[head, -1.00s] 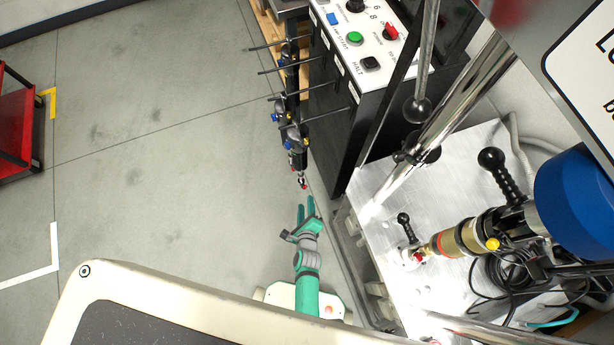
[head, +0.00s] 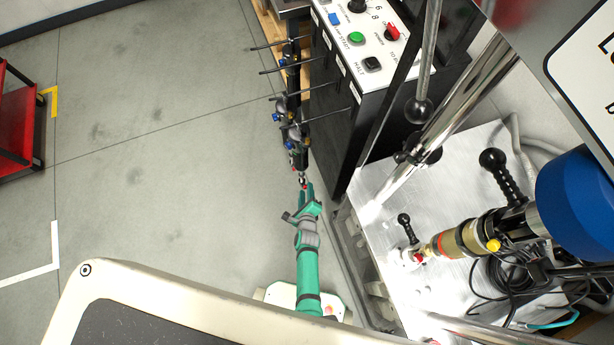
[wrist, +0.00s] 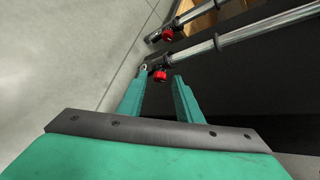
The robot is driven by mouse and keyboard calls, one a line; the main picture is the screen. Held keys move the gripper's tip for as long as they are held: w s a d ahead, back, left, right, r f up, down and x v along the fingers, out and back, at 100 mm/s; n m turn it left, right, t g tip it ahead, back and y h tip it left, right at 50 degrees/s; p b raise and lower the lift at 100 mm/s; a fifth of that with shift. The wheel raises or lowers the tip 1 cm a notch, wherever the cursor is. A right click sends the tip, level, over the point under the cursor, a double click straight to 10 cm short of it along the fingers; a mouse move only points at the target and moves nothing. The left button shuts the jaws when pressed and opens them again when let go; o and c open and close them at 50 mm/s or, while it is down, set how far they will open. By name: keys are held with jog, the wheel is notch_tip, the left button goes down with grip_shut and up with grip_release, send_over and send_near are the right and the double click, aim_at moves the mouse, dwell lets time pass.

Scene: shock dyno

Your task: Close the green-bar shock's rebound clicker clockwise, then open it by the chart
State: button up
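Several dark shocks (head: 293,135) with blue and yellow fittings hang in a row on a rack beside the black control cabinet. The nearest shock's lower end carries a small red knob (head: 303,186). My gripper (head: 307,189) is at that end, its teal fingers pointing toward it. In the wrist view my gripper (wrist: 157,88) is open, with a red knob (wrist: 160,75) just beyond and between the fingertips, apparently untouched. A second shock's red knob (wrist: 167,33) shows farther off. I cannot make out a green bar or a chart in these views.
The control panel (head: 360,35) has a green button and a red switch. To the right, a gold-bodied shock (head: 460,240) is mounted over a metal bed (head: 375,215) with cables. Clear grey floor (head: 150,170) lies left; a red cart (head: 18,120) stands at the far left.

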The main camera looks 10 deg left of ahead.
grip_shut()
jog(key=shift+w, duration=0.1)
jog(key=shift+d, duration=0.1)
dwell(0.3)
